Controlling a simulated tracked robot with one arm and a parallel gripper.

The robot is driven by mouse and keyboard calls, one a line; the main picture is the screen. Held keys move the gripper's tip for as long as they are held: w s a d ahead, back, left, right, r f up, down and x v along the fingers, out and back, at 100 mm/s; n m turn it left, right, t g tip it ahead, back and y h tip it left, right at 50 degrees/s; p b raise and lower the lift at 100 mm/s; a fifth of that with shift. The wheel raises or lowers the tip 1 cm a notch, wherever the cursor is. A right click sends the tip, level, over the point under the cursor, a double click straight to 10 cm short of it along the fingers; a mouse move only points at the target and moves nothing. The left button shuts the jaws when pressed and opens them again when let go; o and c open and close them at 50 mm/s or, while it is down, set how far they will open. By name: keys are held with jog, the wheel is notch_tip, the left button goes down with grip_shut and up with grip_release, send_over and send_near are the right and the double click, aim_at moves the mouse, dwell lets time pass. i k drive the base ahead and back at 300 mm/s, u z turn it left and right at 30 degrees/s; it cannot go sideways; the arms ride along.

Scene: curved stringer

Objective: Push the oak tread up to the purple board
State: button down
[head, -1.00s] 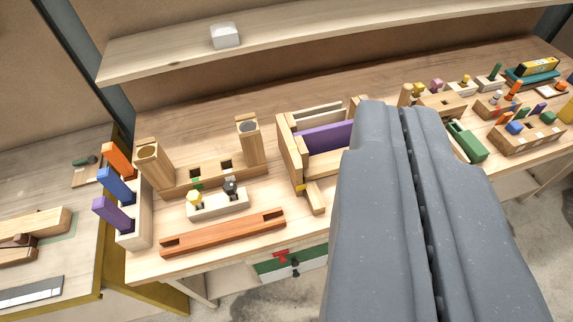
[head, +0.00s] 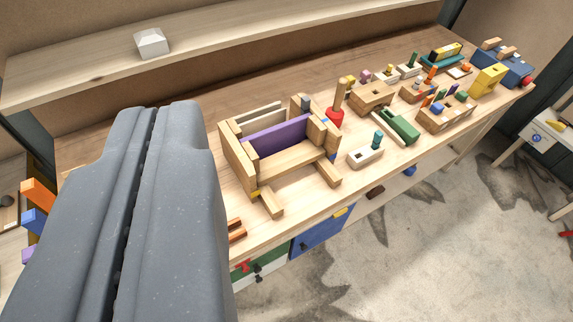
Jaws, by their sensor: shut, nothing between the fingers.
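The purple board (head: 275,137) stands on edge inside a wooden frame (head: 238,165), set between its two side pieces. A pale board stands behind it. The oak tread (head: 292,160) appears to be the light wooden board lying in front of the purple board, between the same sides; I cannot tell whether the two touch. My gripper (head: 160,112) is shut and empty. It fills the left of the view, to the left of the frame and apart from it in the picture.
A white block (head: 152,43) sits on the shelf above. A red-based peg (head: 335,118), a pale block with a green peg (head: 367,152) and a green block (head: 398,125) stand right of the frame. Two wooden feet jut forward from the frame. Open floor lies in front of the bench.

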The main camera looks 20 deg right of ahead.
aim_at(275, 167)
jog(key=i, duration=0.95)
jog(key=z, duration=0.05)
